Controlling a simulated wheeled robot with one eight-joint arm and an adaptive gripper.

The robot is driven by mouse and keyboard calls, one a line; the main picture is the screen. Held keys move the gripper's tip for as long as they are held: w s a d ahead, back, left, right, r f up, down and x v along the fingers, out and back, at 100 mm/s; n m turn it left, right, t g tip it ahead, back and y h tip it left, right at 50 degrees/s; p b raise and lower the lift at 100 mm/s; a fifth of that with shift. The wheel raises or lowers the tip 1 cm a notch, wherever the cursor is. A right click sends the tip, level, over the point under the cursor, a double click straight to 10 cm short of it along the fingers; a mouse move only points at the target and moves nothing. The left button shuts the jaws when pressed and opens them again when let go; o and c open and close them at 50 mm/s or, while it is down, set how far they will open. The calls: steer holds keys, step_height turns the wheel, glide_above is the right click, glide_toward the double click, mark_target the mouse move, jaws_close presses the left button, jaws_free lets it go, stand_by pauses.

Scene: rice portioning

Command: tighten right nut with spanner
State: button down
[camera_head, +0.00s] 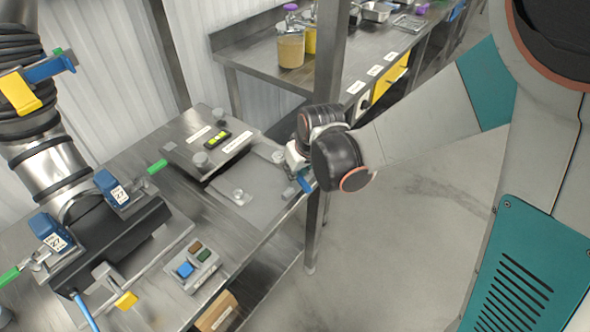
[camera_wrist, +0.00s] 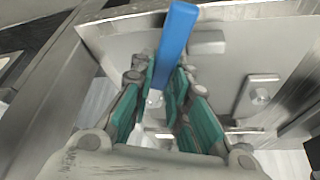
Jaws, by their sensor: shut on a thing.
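My gripper (camera_head: 297,164) is at the right end of the metal bench, near its edge. In the wrist view my gripper (camera_wrist: 164,92) has its teal-padded fingers closed around a blue bar (camera_wrist: 177,42), which looks like the spanner's handle. The blue piece (camera_head: 305,183) also shows just below my gripper in the head view; the spanner's jaw is not clear. At the left, a pipe fixture holds two blue labelled blocks, one left (camera_head: 48,231) and one right (camera_head: 111,188). I cannot make out the right nut for certain. My gripper is well apart from the fixture.
A plate with a yellow-green display (camera_head: 215,139) lies on the bench behind. Another bench (camera_head: 258,58) with jars is farther back.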

steer(key=shift+r+p, duration=0.7)
steer(key=shift+r, duration=0.3)
stand_by(0.8)
steer(key=shift+r+p, duration=1.35)
steer(key=shift+r, duration=0.65)
